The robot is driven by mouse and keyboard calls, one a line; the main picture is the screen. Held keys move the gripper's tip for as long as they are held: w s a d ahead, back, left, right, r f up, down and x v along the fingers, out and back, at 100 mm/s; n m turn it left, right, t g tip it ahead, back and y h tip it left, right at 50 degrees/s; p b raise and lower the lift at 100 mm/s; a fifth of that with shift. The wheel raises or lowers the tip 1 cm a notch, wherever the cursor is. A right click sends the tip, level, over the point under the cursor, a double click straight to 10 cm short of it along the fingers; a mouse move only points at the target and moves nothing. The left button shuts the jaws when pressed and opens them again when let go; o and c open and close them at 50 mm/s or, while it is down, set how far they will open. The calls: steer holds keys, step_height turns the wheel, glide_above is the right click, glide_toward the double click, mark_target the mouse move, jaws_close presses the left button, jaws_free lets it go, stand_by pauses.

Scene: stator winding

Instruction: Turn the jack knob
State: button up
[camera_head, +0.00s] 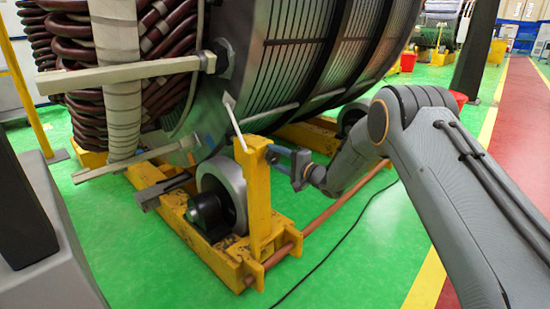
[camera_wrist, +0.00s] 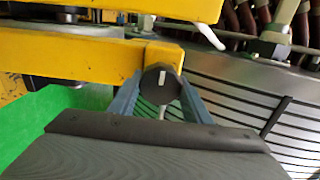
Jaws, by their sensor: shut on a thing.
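The jack knob (camera_wrist: 160,84) is a dark round knob with a pale line across its face. It sits at the end of the yellow jack post (camera_wrist: 95,55), which stands upright beside the stator in the head view (camera_head: 257,195). My gripper (camera_head: 276,153) reaches the top of the post from the right. In the wrist view its two blue-grey fingers lie on either side of the knob, and the gripper is shut on it. The pale line points nearly straight up and down in the wrist view. In the head view the fingers hide most of the knob.
The large ribbed stator (camera_head: 300,50) lies right behind the post, on rollers (camera_head: 222,190) in a yellow frame. A copper-coloured bar (camera_head: 345,198) runs along the frame, and a black cable (camera_head: 330,250) lies on the green floor. The floor at front is mostly clear.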

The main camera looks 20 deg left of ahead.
steer(key=shift+s+a+f, duration=0.1)
steer(key=shift+s+f, duration=0.05)
steer(key=shift+s, duration=0.05)
steer(key=o, duration=1.1)
steer(key=shift+c, duration=0.2)
steer(key=shift+w, duration=0.1)
steer(key=shift+d, duration=0.4)
steer(key=p+v, duration=0.1)
steer(key=v, duration=0.6)
steer(key=shift+s, duration=0.2)
